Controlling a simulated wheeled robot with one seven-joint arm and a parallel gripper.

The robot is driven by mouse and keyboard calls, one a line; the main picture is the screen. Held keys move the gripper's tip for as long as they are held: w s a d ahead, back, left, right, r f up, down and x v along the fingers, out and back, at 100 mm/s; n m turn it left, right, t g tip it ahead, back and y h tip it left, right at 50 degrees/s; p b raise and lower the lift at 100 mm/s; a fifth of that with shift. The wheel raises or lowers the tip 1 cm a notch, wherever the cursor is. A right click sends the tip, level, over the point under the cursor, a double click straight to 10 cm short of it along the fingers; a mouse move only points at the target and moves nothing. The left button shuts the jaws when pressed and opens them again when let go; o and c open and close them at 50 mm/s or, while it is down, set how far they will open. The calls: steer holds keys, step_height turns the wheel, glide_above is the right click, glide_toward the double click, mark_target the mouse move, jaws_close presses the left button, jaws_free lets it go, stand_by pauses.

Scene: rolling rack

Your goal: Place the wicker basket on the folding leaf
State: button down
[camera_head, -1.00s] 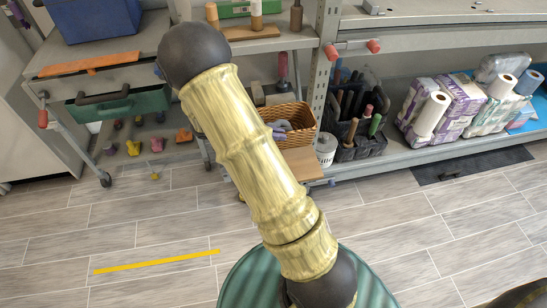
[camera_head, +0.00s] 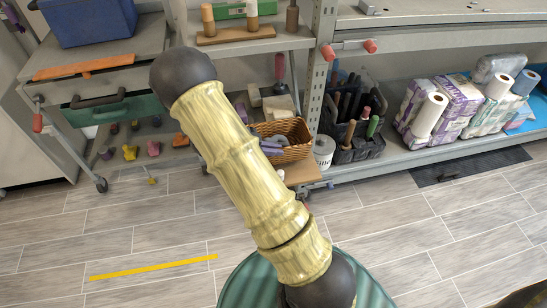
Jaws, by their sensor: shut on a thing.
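The wicker basket (camera_head: 292,151) is brown and woven, and shows just right of my arm, in front of the lower shelf of the rack. Its left part is hidden behind my arm. My gripper (camera_head: 271,147) is mostly hidden by my arm; small grey and purplish parts show at the basket's left rim, where it is shut on the basket. The folding leaf (camera_head: 303,174) looks to be the light wooden board below the basket, partly covered by it. I cannot tell whether basket and leaf touch.
A white tin (camera_head: 323,152) and a black tool caddy (camera_head: 357,138) stand close right of the basket. Paper rolls (camera_head: 430,114) fill the shelf farther right. A cart with a blue bin (camera_head: 88,20) is at left. The floor in front is clear.

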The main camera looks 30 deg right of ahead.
steer(key=shift+f+b, duration=0.5)
steer(key=shift+f, duration=1.35)
steer(key=shift+f, duration=0.1)
steer(key=c, duration=1.6)
jaws_free()
steer(key=shift+o, duration=0.2)
steer(key=p+v, duration=0.2)
steer(key=v, duration=1)
steer(key=shift+w, duration=0.1)
